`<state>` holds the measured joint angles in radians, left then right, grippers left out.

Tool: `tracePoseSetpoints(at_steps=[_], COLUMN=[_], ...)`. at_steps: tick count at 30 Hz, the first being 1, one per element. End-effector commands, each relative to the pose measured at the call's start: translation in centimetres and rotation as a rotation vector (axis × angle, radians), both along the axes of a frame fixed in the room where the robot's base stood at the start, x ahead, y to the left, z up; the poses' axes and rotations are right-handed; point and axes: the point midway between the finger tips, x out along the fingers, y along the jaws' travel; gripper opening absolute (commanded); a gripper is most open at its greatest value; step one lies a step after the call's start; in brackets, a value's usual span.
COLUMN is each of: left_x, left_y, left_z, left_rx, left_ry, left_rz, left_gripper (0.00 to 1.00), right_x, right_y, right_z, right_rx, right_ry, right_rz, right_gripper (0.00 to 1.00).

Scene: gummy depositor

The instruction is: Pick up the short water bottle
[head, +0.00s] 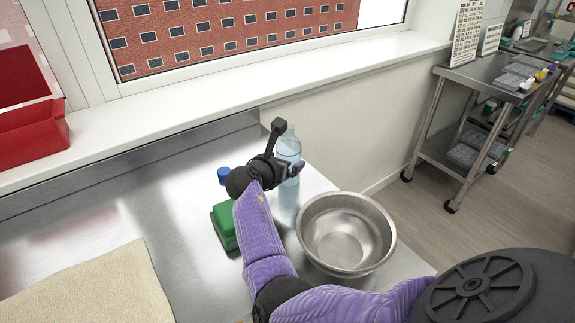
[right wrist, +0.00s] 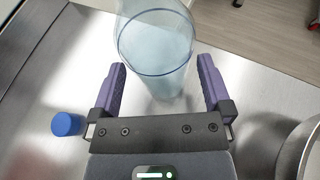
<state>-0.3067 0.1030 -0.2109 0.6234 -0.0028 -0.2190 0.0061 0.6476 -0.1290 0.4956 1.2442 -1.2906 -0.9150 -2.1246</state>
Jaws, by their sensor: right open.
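A clear, bluish water bottle (head: 289,147) stands upright on the steel table near its back right edge. In the right wrist view the bottle (right wrist: 158,45) is at the top middle, just ahead of and partly between the fingertips. My right gripper (head: 291,168) is open at the bottle, with one finger (right wrist: 112,88) on each side and gaps visible. The gripper hides part of the bottle in the head view. My left gripper is not in view.
A steel bowl (head: 311,222) stands right of my right arm. A green block (head: 222,226) and a small blue cylinder (head: 223,173) lie left of it; the cylinder (right wrist: 66,124) also shows in the wrist view. A beige cloth (head: 90,288) lies front left. A red bin (head: 30,125) stands on the sill.

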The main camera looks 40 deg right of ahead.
Motion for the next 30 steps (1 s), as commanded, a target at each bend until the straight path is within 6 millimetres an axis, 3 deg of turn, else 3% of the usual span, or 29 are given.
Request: tracePoseSetpoints(at_steps=[1, 4, 11, 23, 30], left_x=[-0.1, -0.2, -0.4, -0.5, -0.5], left_y=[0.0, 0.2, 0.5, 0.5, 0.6], left_z=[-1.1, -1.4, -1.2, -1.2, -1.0], left_rx=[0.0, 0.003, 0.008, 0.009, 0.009], left_ry=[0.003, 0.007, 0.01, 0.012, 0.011], left_rz=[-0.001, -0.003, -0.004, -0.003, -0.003], left_gripper=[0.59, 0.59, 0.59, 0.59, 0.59], right_x=[0.3, 0.7, 0.8, 0.8, 0.8], right_y=[-0.8, -1.8, -1.9, -1.8, -1.9], right_z=[-1.0, -1.2, -0.9, -0.9, -0.5], right_rx=[-0.001, 0.0, 0.001, 0.001, -0.001], right_ry=[0.002, 0.002, 0.001, 0.001, 0.0], right_rz=[-0.001, -0.001, 0.0, 0.0, 0.0], right_gripper=[1.0, 1.0, 0.98, 0.13, 0.1])
